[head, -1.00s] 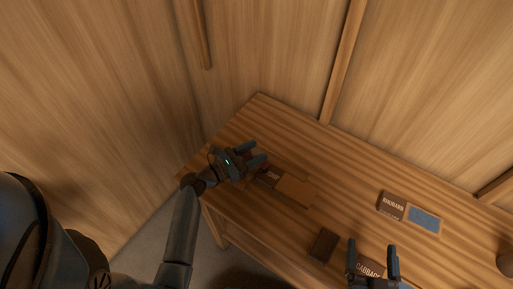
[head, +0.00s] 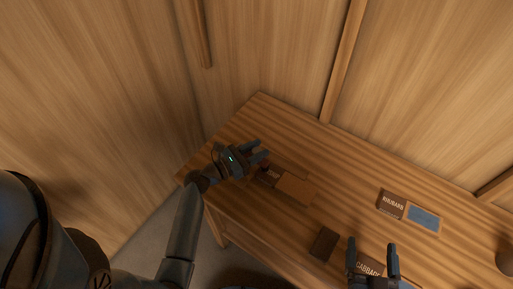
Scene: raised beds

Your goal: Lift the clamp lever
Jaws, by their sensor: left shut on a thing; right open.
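My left gripper (head: 257,152) is over the left end of the wooden bench, next to a small dark and reddish fixture (head: 265,171) at the left end of a light brown block (head: 294,187). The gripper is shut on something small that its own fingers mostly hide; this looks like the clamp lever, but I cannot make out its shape. My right gripper (head: 372,256) is open at the front edge of the bench, above a dark card marked CABBAGE (head: 369,266).
The bench (head: 340,170) runs along wooden walls. A RHUBARB card (head: 392,205) and a blue panel (head: 424,218) lie to the right. A dark brown block (head: 324,244) lies near the front edge. A round brown pot (head: 506,262) stands at the far right. The bench's middle is clear.

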